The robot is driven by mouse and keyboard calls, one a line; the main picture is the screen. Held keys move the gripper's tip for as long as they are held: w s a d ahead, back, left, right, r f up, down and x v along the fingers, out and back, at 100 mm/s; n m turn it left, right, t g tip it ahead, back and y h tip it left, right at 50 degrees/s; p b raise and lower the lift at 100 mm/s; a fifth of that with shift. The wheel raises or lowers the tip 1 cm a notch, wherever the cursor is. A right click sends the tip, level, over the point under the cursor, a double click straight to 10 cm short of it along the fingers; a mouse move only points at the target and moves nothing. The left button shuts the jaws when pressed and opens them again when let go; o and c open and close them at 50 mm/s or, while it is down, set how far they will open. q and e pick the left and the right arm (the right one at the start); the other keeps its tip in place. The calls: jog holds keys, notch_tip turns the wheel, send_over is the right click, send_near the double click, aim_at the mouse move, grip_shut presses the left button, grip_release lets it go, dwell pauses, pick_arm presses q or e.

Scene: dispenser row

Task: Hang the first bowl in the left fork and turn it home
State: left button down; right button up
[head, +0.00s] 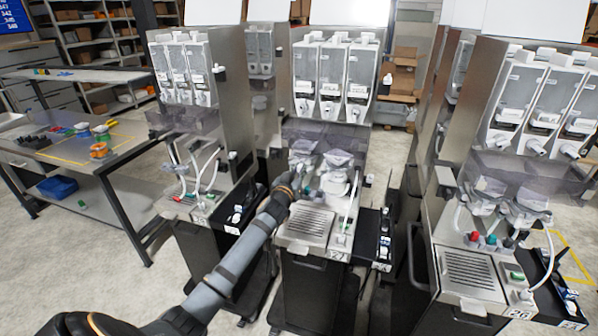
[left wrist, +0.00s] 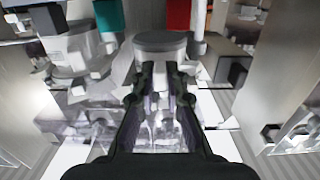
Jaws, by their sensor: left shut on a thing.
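My left gripper (head: 294,180) reaches the front of the middle dispenser, at its left bowl place under the smoky cover. In the left wrist view its two fingers (left wrist: 159,72) are closed on a grey, round-topped piece (left wrist: 160,42), which looks like the first bowl. In the head view a pale bowl-like part (head: 303,159) shows just above the gripper, and a second bowl (head: 337,172) is to its right. The left fork is hidden behind these parts, so I cannot tell whether the bowl is seated or turned. My right gripper is not in view.
Similar dispensers stand to the left (head: 190,110) and right (head: 480,200). A drip tray (head: 308,222) lies below the middle bowls. A black side shelf (head: 372,235) stands at its right. A workbench (head: 110,150) is at the far left, with open floor before it.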

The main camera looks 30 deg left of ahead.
pick_arm(q)
jog(key=c, duration=1.3)
grip_release()
jog(key=shift+s, duration=0.3)
jog(key=v, duration=0.7)
jog(key=shift+s+b, duration=0.25)
jog(key=shift+b, duration=0.1)
jog(key=shift+d, duration=0.1)
